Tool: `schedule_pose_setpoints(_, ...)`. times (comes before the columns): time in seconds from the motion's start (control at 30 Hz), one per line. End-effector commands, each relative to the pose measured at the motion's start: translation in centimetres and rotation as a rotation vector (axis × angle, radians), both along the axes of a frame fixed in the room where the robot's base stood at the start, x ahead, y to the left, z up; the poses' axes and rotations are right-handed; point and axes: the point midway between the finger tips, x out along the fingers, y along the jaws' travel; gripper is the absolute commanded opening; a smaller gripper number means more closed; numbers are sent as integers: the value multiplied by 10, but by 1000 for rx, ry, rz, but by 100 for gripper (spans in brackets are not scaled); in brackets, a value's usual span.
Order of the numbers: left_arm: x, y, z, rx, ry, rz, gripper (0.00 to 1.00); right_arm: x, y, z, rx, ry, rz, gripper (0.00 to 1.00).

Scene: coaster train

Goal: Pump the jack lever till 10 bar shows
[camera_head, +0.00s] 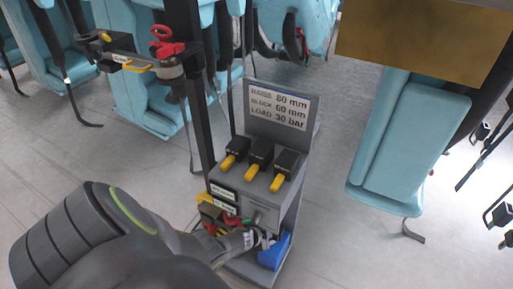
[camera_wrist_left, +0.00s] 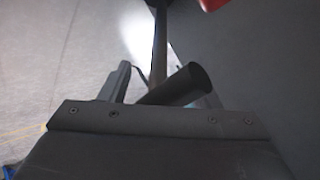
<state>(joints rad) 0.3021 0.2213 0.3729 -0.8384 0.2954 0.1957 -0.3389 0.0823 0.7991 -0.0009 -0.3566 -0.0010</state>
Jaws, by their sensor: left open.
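A grey stand (camera_head: 292,215) carries a sign (camera_head: 278,106) reading RAISE 60 mm, BLOCK 60 mm, LOAD 30 bar. My left arm reaches in from the lower left to the stand's front. My left gripper (camera_head: 262,240) is open there, small and partly hidden by my wrist. In the left wrist view a dark round-ended bar (camera_wrist_left: 178,86), perhaps the jack lever, lies close to the gripper, beside a grey finger (camera_wrist_left: 116,84). I cannot tell whether they touch. Two small dark label panels (camera_head: 223,198) are on the stand; no pressure reading is legible. My right gripper is not in view.
Several black blocks with yellow tips (camera_head: 259,158) sit on the stand's top. A blue bin (camera_head: 274,251) is low at its front.

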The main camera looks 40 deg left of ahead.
Motion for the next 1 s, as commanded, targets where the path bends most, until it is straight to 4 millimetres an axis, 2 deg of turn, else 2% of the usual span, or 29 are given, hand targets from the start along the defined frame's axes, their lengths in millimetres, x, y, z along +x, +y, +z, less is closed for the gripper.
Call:
schedule_pose_setpoints(0.07, -5, 1, 8, 0, 0, 0, 57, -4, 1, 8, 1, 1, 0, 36)
schedule_pose_setpoints(0.13, -11, 1, 14, -1, 0, 1, 57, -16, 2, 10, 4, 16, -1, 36)
schedule_pose_setpoints(0.37, -33, 4, 37, -2, -1, 1, 57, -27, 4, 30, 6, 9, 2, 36)
schedule_pose_setpoints(0.7, -110, 12, 32, -2, 2, 2, 57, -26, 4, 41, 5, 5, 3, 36)
schedule_pose_setpoints(0.9, -141, 15, 31, -1, 0, 1, 57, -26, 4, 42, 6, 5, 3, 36)
schedule_pose_setpoints(1.0, -149, 16, 31, -2, -1, 1, 57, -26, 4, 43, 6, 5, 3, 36)
